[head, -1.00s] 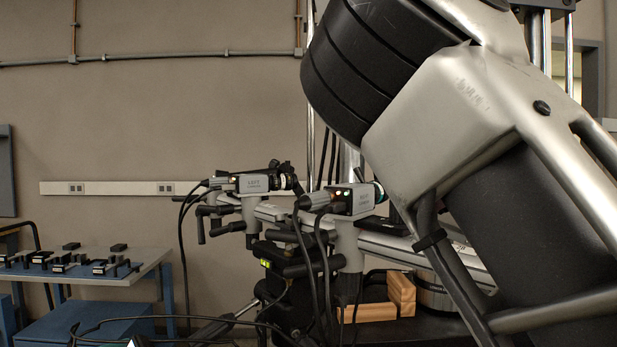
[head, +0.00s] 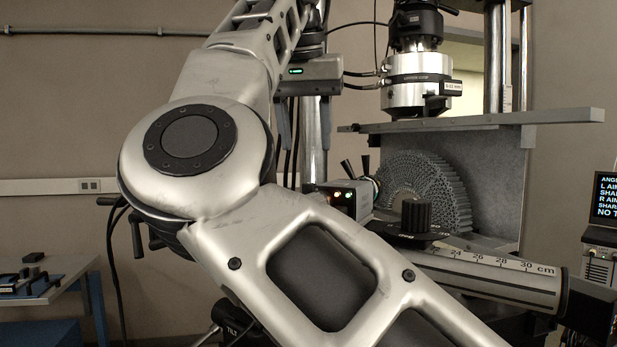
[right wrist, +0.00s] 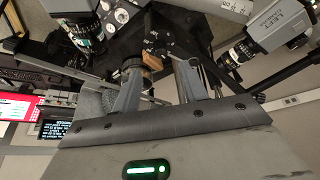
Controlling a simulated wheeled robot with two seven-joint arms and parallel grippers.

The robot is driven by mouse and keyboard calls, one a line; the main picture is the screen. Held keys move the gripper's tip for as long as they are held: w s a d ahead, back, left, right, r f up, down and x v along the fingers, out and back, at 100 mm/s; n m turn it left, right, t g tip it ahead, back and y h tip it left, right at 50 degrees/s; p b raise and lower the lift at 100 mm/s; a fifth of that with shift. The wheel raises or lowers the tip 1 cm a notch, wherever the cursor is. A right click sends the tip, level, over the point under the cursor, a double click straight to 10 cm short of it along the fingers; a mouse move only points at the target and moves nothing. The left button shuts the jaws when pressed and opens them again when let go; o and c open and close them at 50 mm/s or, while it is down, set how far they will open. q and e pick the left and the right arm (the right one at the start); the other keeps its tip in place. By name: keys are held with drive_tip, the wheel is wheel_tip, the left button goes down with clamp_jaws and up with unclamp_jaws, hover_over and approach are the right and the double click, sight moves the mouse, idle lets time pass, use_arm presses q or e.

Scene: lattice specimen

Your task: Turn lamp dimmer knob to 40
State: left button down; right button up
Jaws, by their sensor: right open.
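I cannot make out a knob marked as the lamp dimmer, or a 40 mark. A black ribbed knob (head: 416,215) stands on a carriage over a scaled rail (head: 485,272) in the head view; its function is not readable. My right gripper (head: 287,140) points down, left of the lattice specimen and apart from that knob. Its fingers are partly hidden behind my arm. In the right wrist view, the right gripper (right wrist: 158,72) has its two fingers apart, with nothing visibly held. A box with several small dials (right wrist: 122,14) shows beyond them. My left gripper is not in view.
The grey lattice specimen (head: 425,190) stands under a load cell (head: 415,82). A camera box (head: 345,197) with a lit lamp sits just right of my gripper. A camera marked LEFT (right wrist: 277,22) is near in the wrist view. A monitor (head: 608,197) stands at the right.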

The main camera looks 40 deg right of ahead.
drive_tip(key=x, duration=0.7)
drive_tip(key=shift+w+f, duration=0.1)
drive_tip(key=shift+f, duration=0.25)
clamp_jaws()
